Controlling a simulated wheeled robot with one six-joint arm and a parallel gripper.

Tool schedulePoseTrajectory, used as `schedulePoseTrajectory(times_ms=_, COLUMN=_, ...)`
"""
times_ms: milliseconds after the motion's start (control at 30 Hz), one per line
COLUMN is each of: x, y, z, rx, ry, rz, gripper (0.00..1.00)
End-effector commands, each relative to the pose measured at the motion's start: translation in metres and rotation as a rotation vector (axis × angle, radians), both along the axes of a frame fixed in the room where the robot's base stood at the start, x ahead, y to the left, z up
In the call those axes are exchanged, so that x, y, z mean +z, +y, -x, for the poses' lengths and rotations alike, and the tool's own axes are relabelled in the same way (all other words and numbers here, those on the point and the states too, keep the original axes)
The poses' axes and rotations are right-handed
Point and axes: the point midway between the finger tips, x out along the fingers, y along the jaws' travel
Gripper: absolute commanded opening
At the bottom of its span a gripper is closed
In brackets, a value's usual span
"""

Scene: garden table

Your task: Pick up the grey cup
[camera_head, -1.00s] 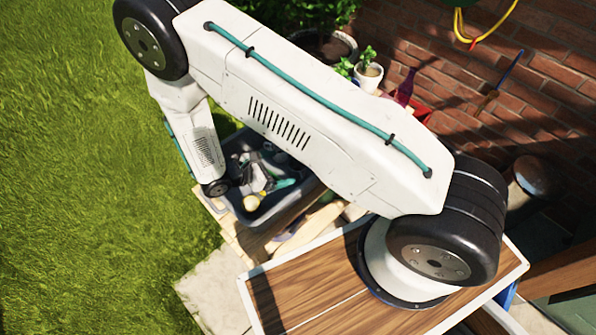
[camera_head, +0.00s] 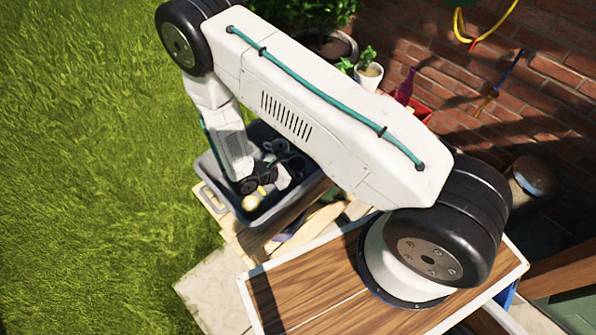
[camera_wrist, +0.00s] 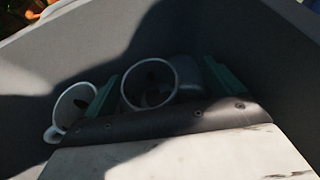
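In the wrist view, a grey cup (camera_wrist: 187,72) with a pale round rim lies in the grey crate, its mouth facing the camera. A second, white cup (camera_wrist: 75,105) with a handle lies to its left. My gripper (camera_wrist: 163,86) has its two green fingers spread wide, one on each side of the grey cup. I cannot tell whether either finger touches it. In the head view, my arm reaches down into the grey crate (camera_head: 212,173), and the fingers are mostly hidden behind my own wrist.
The crate walls (camera_wrist: 60,45) rise close around the cups. The crate stands on a wooden surface (camera_head: 245,240). Potted plants (camera_head: 368,75) and a brick wall (camera_head: 540,80) are behind; grass is open at left.

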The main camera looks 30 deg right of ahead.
Motion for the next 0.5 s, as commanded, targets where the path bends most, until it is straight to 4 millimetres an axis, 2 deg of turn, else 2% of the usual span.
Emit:
schedulePoseTrajectory(times_ms=33, x=0.0001, y=0.0002, z=0.0, rx=0.0, ry=0.0, rz=0.0, gripper=0.78)
schedulePoseTrajectory(times_ms=200, x=-0.0001, y=0.0005, z=0.0001, rx=0.0, ry=0.0, rz=-0.001, gripper=0.34)
schedulePoseTrajectory(times_ms=500, x=-0.0007, y=0.0007, z=0.0006, rx=0.0, ry=0.001, rz=-0.002, gripper=0.34)
